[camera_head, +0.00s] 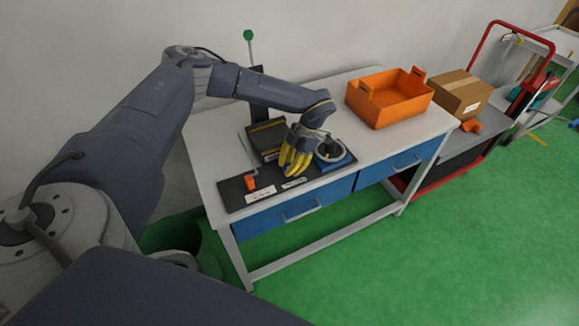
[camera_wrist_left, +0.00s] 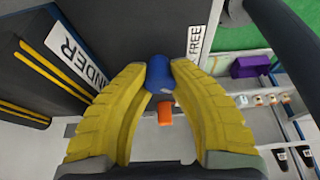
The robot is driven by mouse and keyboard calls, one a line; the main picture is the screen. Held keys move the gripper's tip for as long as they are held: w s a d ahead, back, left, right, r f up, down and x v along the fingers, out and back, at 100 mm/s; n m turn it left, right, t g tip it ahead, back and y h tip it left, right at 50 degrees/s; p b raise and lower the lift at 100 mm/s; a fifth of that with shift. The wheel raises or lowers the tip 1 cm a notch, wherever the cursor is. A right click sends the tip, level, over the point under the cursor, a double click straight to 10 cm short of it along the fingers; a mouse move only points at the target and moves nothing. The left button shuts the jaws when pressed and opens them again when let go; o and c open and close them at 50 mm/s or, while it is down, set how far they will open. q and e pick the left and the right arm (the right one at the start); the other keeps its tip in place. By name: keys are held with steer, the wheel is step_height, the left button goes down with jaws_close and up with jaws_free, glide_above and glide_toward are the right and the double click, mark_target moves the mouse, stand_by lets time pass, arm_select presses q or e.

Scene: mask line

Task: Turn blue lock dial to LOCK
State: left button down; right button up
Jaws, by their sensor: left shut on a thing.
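The blue lock dial (camera_wrist_left: 159,74) shows in the left wrist view as a small blue knob between the fingertips, beside a white label reading FREE (camera_wrist_left: 194,42). My left gripper (camera_head: 292,169) points down over the dark panel (camera_head: 235,190) on the table, its yellow fingers shut on the dial; they also show in the left wrist view (camera_wrist_left: 162,72). In the head view the dial is hidden by the fingers. Which way the dial points cannot be told. My right gripper is in neither view.
A small orange piece (camera_head: 250,183) stands on the panel, left of my gripper. A blue round-topped fixture (camera_head: 342,161) is close on its right. A dark box with yellow stripes (camera_head: 266,137) is behind. An orange crate (camera_head: 390,110) and a cardboard box (camera_head: 460,94) stand farther right.

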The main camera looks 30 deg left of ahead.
arm_select(q)
steer(key=shift+s+a+f, duration=0.1)
steer(key=shift+s+f, duration=0.1)
steer(key=shift+s, duration=0.15)
steer(key=c, duration=1.4)
jaws_free()
steer(key=o, duration=0.4)
steer(key=shift+w+r, duration=0.1)
steer(key=shift+c, duration=0.2)
steer(key=shift+w+r, duration=0.25)
steer(key=shift+r, duration=0.1)
steer(key=v, duration=1.1)
steer(key=shift+r, duration=0.15)
